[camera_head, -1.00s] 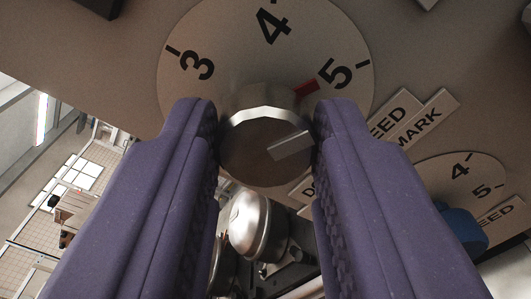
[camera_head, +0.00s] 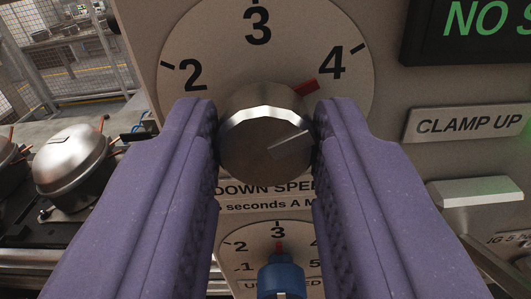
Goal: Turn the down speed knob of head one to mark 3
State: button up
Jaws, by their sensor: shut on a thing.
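The down speed knob (camera_head: 262,150) is a round silver knob with a pale bar on its face and a red pointer (camera_head: 306,87). It sits in front of a light round dial (camera_head: 195,45) that shows 2, 3 and 4. The red pointer points close to the 4 mark, at upper right, away from the 3 at the top. My gripper (camera_head: 266,148) has its two purple fingers shut on the knob's left and right sides. The fingers partly hide the "DOWN SPEED" label (camera_head: 262,188). No head number shows.
Below is a smaller dial with a blue knob (camera_head: 281,277), its pointer at 3. At right are a "CLAMP UP" label (camera_head: 468,123), a pale block (camera_head: 478,192) and a dark display (camera_head: 470,35) with green letters.

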jog(key=n+p, duration=0.2)
jog(key=n, duration=0.4)
jog(key=shift+a, duration=0.1)
jog(key=n+p, duration=0.1)
jog(key=n, duration=0.5)
jog(key=shift+n+p, duration=0.4)
jog(key=shift+f, duration=0.1)
jog(key=o, duration=1)
jog(key=shift+o, duration=0.2)
jog(key=shift+s, duration=0.1)
jog(key=s, duration=0.7)
jog(key=shift+s, duration=0.3)
